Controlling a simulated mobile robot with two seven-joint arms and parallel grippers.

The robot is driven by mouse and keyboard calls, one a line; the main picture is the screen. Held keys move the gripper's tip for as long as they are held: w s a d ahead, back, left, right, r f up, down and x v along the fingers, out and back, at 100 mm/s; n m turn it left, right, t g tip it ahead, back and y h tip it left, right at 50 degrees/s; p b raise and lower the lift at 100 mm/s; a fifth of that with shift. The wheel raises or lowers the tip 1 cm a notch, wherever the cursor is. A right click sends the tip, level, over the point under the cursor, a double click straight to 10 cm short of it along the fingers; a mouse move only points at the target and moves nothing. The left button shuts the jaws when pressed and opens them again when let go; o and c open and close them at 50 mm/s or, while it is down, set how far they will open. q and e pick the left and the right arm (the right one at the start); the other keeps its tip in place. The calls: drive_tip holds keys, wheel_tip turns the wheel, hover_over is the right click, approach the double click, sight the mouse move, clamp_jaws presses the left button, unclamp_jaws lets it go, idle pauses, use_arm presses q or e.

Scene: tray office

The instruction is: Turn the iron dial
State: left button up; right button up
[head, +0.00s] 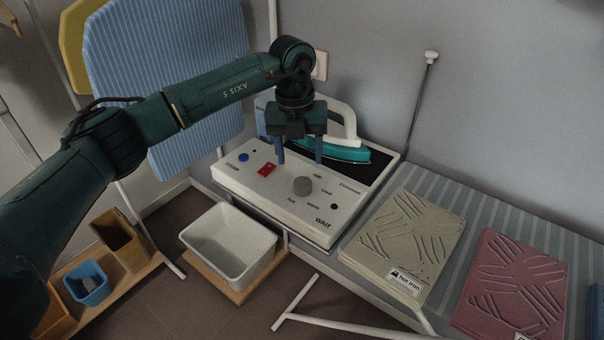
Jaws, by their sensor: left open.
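The iron dial is a grey round knob (302,186) on the white control panel (258,202), among small printed labels. A red switch (267,169), a blue button (244,157) and a small dark button (334,206) are on the same panel. My left gripper (300,160) is open and points down over the back of the panel, behind the dial and apart from it in the picture. Its fingers are empty. The iron (345,150), teal with a white handle, rests on a dark plate behind the gripper, which hides part of it. My right gripper does not show.
A striped ironing board (165,90) stands upright at left behind my arm. A white bin (230,244) is below the panel. Beige (410,240) and pink (512,283) folded cloths lie on the striped surface at right. A thin pole (420,100) rises behind the panel.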

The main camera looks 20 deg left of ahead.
sight(302, 181)
use_arm(q)
drive_tip(key=f, duration=0.6)
drive_tip(key=shift+d+p, duration=0.2)
drive_tip(key=shift+p, duration=0.15)
drive_tip(key=shift+w+f, duration=0.1)
drive_tip(key=shift+f, duration=0.4)
drive_tip(key=shift+c, duration=0.5)
drive_tip(key=c, duration=0.9)
